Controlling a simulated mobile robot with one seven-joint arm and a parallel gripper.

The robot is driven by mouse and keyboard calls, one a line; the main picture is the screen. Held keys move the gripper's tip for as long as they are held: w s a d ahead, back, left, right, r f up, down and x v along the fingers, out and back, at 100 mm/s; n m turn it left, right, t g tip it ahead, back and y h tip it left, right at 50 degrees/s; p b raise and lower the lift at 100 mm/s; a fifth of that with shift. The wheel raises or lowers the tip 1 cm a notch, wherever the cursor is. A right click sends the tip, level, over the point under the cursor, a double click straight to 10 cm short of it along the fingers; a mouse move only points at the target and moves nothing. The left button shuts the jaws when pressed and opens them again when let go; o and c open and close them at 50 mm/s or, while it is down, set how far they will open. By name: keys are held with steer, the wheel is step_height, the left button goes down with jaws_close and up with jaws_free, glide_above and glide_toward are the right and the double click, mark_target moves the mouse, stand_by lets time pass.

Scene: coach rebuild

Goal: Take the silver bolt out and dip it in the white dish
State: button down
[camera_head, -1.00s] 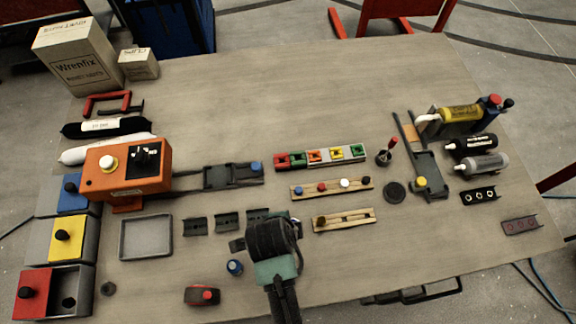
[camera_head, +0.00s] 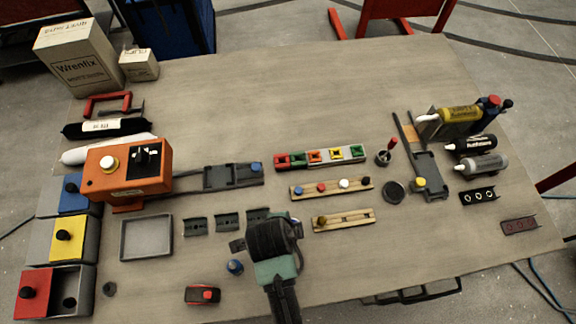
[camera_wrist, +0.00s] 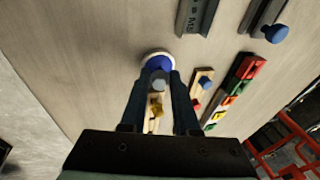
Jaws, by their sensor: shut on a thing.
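My gripper (camera_wrist: 158,98) is shut on the silver bolt (camera_wrist: 159,80), a small grey piece between its fingertips in the wrist view. Just beyond the bolt is the white dish (camera_wrist: 146,55), a pale round rim around a deep blue inside. The bolt overlaps the dish's near part in the picture; I cannot tell whether it touches or is above it. In the head view my gripper (camera_head: 272,238) is over the front middle of the table and hides the bolt; I cannot surely make out the dish there.
A wooden rack (camera_head: 362,216) with a gold piece lies right of my gripper. Behind it are a pegged rack (camera_head: 332,187) and a coloured block strip (camera_head: 318,156). A small blue item (camera_head: 235,267) and a red item (camera_head: 202,294) lie left. A grey tray (camera_head: 123,240) stands farther left.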

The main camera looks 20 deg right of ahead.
stand_by(0.3)
step_height(320, 180, up, 7)
steer(key=p, duration=0.7)
steer(key=shift+f, duration=0.1)
stand_by(0.7)
